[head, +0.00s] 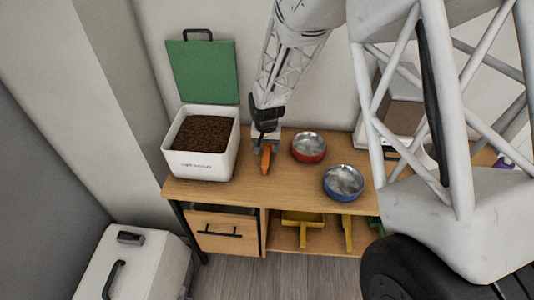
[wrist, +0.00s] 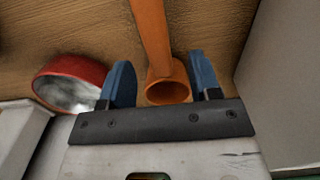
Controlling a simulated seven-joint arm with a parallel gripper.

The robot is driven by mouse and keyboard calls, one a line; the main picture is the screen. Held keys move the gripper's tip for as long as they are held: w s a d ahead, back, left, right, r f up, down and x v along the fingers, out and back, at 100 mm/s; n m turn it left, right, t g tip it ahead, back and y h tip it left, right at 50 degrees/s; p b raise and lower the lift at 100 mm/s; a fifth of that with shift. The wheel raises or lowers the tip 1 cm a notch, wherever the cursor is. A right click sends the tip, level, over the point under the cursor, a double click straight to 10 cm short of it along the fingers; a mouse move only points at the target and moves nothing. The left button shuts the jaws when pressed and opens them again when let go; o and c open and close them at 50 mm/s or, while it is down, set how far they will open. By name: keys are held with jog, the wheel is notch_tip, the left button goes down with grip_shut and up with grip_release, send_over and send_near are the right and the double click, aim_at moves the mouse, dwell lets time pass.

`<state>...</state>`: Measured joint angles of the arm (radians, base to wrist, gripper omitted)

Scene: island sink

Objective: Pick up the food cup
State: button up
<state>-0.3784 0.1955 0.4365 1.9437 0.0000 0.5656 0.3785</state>
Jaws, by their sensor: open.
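The food cup appears to be the orange scoop (head: 265,158) on the wooden table top, between the white food bin and the red bowl. In the wrist view the orange scoop (wrist: 152,38) shows a long handle-like part and a round hollow end. My gripper (head: 264,142) points down at the scoop from above. In the wrist view my gripper (wrist: 161,68) is open, with one blue finger on each side of the scoop's round end. Gaps show between the scoop and both fingers. The scoop's far end runs out of the wrist view.
A white bin (head: 205,163) full of brown kibble, its green lid (head: 203,72) raised, stands left of my gripper. A red-rimmed bowl (head: 308,147) and a blue bowl (head: 343,182) stand to the right. Yellow items (head: 303,218) lie on the shelf below.

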aim_at(267, 152)
jog(key=shift+f, duration=0.1)
jog(key=shift+f, duration=2.45)
jog(key=c, duration=1)
jog(key=shift+o, duration=0.2)
jog(key=shift+r, duration=0.1)
jog(key=shift+w+r, duration=0.1)
jog(key=shift+r, duration=1.5)
jog(key=s+d, duration=0.2)
jog(key=s, duration=0.3)
jog(key=s+d+r, duration=0.1)
jog(key=s+d, duration=0.1)
jog(key=s, duration=0.3)
jog(key=s+d, duration=0.1)
jog(key=s, duration=0.4)
jog(key=shift+d+r, duration=0.3)
jog(key=shift+d, duration=0.1)
